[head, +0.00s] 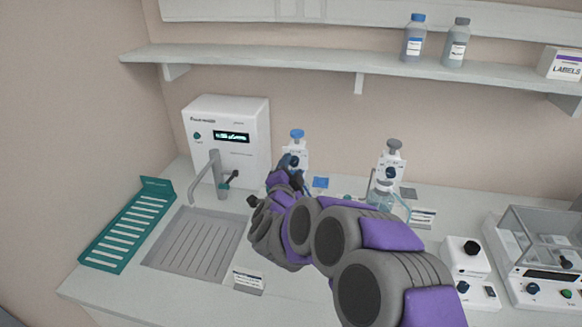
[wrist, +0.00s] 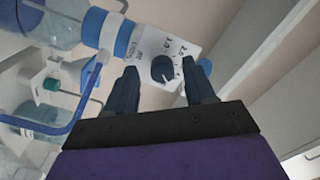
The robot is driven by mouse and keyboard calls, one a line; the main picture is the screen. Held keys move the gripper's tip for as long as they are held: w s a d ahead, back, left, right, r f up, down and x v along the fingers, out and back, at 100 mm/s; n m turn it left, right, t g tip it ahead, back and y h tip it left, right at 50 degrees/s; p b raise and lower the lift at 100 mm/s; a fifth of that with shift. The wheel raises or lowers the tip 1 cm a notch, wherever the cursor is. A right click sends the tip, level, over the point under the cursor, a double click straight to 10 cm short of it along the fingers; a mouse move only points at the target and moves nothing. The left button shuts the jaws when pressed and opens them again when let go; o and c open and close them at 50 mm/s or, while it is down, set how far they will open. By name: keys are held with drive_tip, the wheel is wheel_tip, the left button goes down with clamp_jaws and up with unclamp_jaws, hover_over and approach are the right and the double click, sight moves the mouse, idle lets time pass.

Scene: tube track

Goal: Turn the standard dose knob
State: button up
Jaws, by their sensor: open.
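A white bottle-top dispenser with a blue cap (head: 297,134) stands at the back of the bench, in front of the wall. In the wrist view its white head (wrist: 185,45) carries a printed number scale and a dark blue round dose knob (wrist: 162,68). My gripper (wrist: 161,74) is open and empty, with one finger on either side of the knob. I cannot tell whether either finger touches it. In the head view my gripper (head: 288,182) is in front of this dispenser and hides its lower part. A second dispenser with a grey cap (head: 393,146) stands to the right.
A white water unit (head: 228,135) and a sink (head: 195,243) lie to the left, with a green rack (head: 128,225) beside them. A balance (head: 545,262) and a small white device (head: 465,258) stand at right. A shelf (head: 290,62) with bottles runs above.

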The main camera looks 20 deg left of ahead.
drive_tip(key=s+p, duration=0.2)
drive_tip(key=s, duration=1.4)
drive_tip(key=shift+d, duration=0.35)
